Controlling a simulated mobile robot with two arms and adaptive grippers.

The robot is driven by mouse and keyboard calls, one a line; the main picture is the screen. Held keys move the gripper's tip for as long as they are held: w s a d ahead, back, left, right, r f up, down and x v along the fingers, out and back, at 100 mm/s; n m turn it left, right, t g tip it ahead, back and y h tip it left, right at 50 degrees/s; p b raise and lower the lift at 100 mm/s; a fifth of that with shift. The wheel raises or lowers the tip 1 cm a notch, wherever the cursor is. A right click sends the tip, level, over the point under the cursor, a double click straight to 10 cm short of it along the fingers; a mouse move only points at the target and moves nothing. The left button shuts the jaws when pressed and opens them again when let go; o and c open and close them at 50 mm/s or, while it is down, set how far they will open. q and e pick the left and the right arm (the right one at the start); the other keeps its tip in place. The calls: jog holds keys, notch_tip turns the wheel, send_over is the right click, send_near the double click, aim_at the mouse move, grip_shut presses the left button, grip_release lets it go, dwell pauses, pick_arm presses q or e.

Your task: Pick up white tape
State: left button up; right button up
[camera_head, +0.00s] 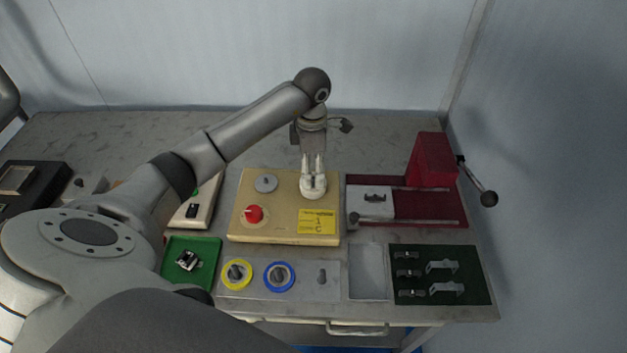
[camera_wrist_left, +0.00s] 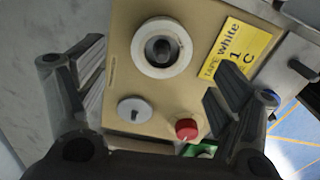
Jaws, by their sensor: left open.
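The white tape (camera_head: 313,190) is a white ring on the right part of a beige board (camera_head: 285,236). In the left wrist view the white tape (camera_wrist_left: 140,53) sits around a dark peg, near the top middle. My left gripper (camera_head: 313,172) points down over the tape and partly covers it in the head view. In the left wrist view its fingers (camera_wrist_left: 160,85) are spread wide and empty, with the tape beyond them. Contact with the tape is not visible. My right gripper does not show.
The board carries a red knob (camera_head: 254,214), a grey disc (camera_head: 265,183) and a yellow label (camera_head: 316,222). In front lie yellow tape (camera_head: 225,284) and blue tape (camera_head: 267,285). A red press (camera_head: 434,160) stands to the right. A green tray (camera_head: 208,246) lies front left.

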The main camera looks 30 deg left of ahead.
aim_at(313, 177)
pick_arm(q)
notch_tip(313, 177, down, 4)
jog(key=shift+d+r+p, duration=0.15)
jog(key=shift+r+p, duration=0.05)
jog(key=shift+p, duration=0.45)
jog(key=shift+f, duration=0.4)
jog(key=c, duration=1.1)
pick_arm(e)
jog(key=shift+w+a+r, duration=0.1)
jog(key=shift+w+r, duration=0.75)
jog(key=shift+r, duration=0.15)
pick_arm(q)
jog(key=shift+r, duration=0.2)
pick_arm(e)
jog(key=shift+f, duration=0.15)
